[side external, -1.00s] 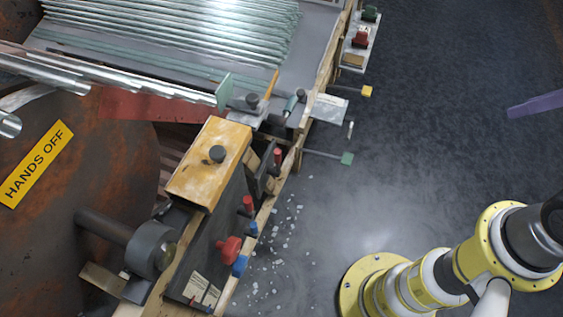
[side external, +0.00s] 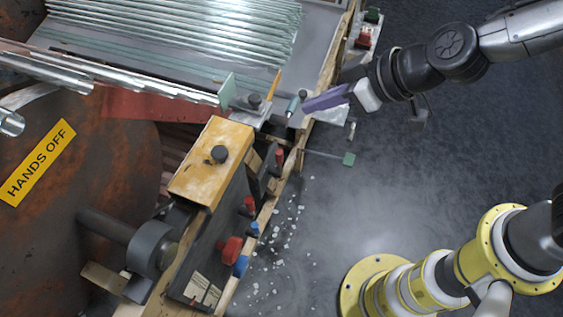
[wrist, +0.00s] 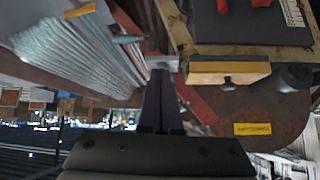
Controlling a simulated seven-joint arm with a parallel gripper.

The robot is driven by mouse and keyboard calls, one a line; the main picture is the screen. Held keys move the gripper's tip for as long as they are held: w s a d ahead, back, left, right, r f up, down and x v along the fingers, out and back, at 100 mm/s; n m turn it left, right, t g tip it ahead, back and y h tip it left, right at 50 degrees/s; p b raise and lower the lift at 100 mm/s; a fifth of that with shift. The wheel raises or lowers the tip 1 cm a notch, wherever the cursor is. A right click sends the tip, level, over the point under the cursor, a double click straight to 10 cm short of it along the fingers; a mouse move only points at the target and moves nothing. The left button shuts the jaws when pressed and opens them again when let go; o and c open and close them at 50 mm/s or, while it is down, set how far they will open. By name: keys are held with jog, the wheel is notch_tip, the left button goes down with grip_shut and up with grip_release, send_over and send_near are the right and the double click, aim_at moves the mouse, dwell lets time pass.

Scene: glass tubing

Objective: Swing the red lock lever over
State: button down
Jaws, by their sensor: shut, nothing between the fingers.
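Several red parts could be the red lock lever, and I cannot tell which it is. A red knob (side external: 230,250) is low on the dark panel's face, a red-topped part (side external: 248,204) is above it, and a slim red handle (side external: 279,156) is farther up. Another red block (side external: 364,38) sits on a plate at the top.
Glass tubes (side external: 180,30) fill the bench at upper left. A yellow block (side external: 210,160) with a black knob tops the dark panel. A rusty drum (side external: 90,200) stands left. A green-tipped rod (side external: 348,159) sticks out over the floor. A yellow-and-white machine (side external: 430,275) is lower right.

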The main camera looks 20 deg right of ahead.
jog(key=s+a+f+n+h, duration=0.1)
jog(key=s+a+f+h, duration=0.1)
jog(key=f, duration=0.6)
jog(key=s+a+f+n+h, duration=0.1)
jog(key=s+a+f+h, duration=0.1)
jog(key=f, duration=0.6)
jog(key=shift+a+f+n+t+h, duration=0.3)
jog(key=shift+a+n+h, duration=0.15)
jog(key=shift+a, duration=0.45)
jog(key=w+d+f, duration=0.1)
jog(key=w+f, duration=0.7)
jog(key=w, duration=0.1)
jog(key=shift+w+d, duration=0.2)
jog(key=shift+d, duration=0.2)
jog(key=shift+w+r, duration=0.1)
